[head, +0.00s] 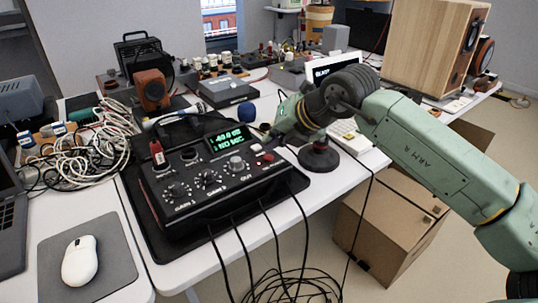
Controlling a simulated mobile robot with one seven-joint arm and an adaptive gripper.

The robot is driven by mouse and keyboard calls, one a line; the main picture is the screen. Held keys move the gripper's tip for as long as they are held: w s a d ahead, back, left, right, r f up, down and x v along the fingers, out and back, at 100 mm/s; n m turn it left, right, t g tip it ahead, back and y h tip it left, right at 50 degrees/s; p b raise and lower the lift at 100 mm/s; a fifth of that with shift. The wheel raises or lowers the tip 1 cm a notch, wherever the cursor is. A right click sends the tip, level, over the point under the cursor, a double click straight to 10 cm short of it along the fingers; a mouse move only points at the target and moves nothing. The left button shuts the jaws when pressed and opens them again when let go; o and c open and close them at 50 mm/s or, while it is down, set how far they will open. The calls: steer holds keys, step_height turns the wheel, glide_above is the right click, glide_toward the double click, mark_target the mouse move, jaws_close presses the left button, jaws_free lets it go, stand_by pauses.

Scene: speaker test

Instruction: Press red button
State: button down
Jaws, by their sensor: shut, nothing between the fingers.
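The black audio box (215,180) stands on a dark mat on the white table, with knobs and a green lit display (228,138) reading "-40.0 dB NO MIC". A small red button (268,157) is on the right part of its panel, beside a pale button (256,148). My gripper (270,136) is shut and empty. Its tips are just above and behind the red button in the picture; I cannot tell whether they touch anything. The green arm comes in from the right.
A dark round stand (319,157) is close right of the box. Black cables hang off the table's front edge. A tangle of white cables (85,155) lies left, with a white mouse (79,261) on a grey pad. A wooden speaker (430,48) stands at back right.

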mark_target(272, 155)
step_height(272, 155, up, 6)
steer(key=p, duration=0.2)
stand_by(0.4)
